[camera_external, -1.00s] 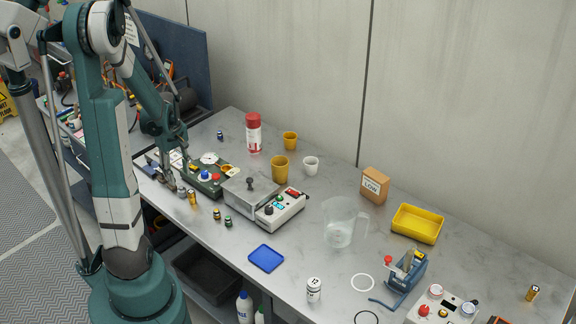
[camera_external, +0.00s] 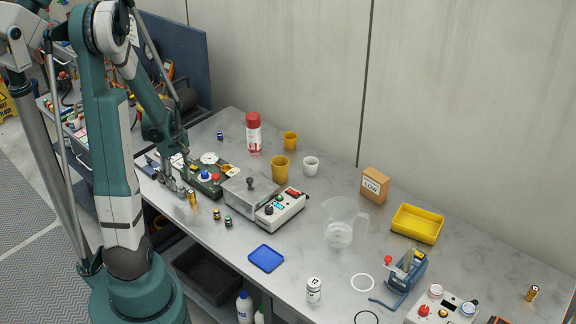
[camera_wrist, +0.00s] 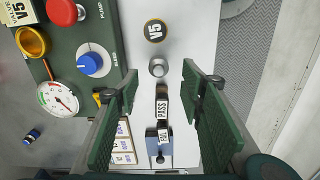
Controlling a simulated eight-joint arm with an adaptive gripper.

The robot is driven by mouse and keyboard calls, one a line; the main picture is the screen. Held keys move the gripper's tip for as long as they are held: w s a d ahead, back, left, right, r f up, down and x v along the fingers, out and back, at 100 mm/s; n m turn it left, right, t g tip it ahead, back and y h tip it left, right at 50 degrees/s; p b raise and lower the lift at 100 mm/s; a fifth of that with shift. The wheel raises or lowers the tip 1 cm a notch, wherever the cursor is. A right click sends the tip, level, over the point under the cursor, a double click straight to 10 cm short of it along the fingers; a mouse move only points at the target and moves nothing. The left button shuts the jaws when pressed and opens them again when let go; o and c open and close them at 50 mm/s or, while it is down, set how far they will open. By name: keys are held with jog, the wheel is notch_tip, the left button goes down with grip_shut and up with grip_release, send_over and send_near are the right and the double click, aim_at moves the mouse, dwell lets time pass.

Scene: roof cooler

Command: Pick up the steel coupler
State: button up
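A small round silver piece (camera_wrist: 158,68), which looks like the steel coupler, stands on the pale work surface in the wrist view. My gripper (camera_wrist: 160,93) is open around the line of this piece, one green padded finger on each side. The silver piece shows in the gap, just past the fingertips in the picture, and nothing is held. In the external view my gripper (camera_external: 174,184) is low over the left end of the bench. The silver piece cannot be told apart there from the gripper and clutter.
PASS and FAIL labels (camera_wrist: 162,112) lie along a fixture between the fingers. A green panel with a gauge (camera_wrist: 57,98) and knobs is close on the left. The bench edge (camera_wrist: 216,40) is on the right.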

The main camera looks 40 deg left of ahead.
aim_at(181, 187)
jog(key=shift+f, duration=0.15)
jog(key=shift+w+d+f+b, duration=0.1)
jog(key=shift+f+b, duration=0.2)
jog(key=shift+f, duration=2.15)
jog(key=c, duration=1)
